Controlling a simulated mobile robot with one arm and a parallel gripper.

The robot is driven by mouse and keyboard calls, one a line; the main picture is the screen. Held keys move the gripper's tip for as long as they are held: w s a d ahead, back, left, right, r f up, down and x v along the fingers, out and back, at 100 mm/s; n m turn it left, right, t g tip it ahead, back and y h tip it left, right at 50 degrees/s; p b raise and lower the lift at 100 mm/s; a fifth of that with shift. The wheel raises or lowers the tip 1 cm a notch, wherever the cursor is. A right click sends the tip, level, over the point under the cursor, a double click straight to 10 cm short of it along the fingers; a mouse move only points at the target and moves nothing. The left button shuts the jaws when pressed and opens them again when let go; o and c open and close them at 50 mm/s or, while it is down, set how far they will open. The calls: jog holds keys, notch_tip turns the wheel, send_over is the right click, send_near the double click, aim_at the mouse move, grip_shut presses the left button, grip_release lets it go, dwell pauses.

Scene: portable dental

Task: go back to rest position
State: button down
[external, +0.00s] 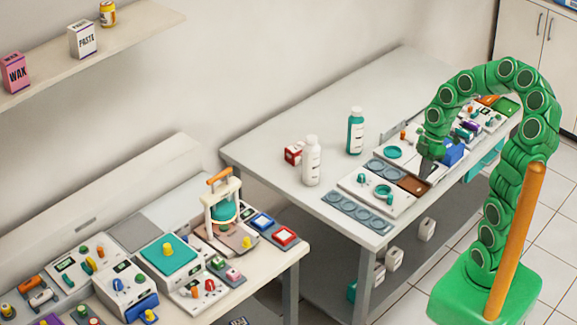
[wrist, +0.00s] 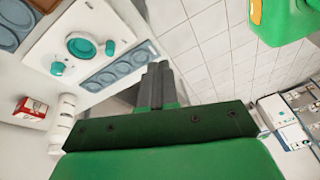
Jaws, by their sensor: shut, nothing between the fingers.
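My green segmented arm arches over the right-hand table in the external view. My gripper (external: 424,165) points down above the edge of that table's panels, near a brown pad and a blue block. In the wrist view my gripper (wrist: 157,75) shows as dark fingers pressed together with nothing between them. Under and beyond the fingers are the table edge and the tiled floor. The gripper looks apart from the panels, but its exact height is hard to tell.
A white panel with a teal ring (wrist: 84,46) and a strip of grey round wells (wrist: 122,67) lie near the gripper. A white bottle (external: 311,161), a teal bottle (external: 355,131) and a red box (external: 293,153) stand on the table (external: 270,140). Left bench holds a press (external: 222,205).

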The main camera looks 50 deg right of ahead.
jog(key=s+a+r+m+h, duration=0.1)
jog(key=s+a+r+m, duration=0.1)
jog(key=s, duration=0.4)
jog(key=s+a+r+m+g+h, duration=0.1)
jog(key=s+a+r+m, duration=0.2)
jog(key=s+m, duration=0.3)
jog(key=s+a+r+m+h, duration=0.1)
jog(key=s+a+r+m, duration=0.2)
jog(key=s+m, duration=0.3)
jog(key=shift+s+a+r+g+h, duration=0.15)
jog(key=shift+s+a+g+h, duration=0.2)
jog(key=shift+a, duration=0.45)
jog(key=c, duration=1.8)
grip_release()
jog(key=shift+c, duration=0.2)
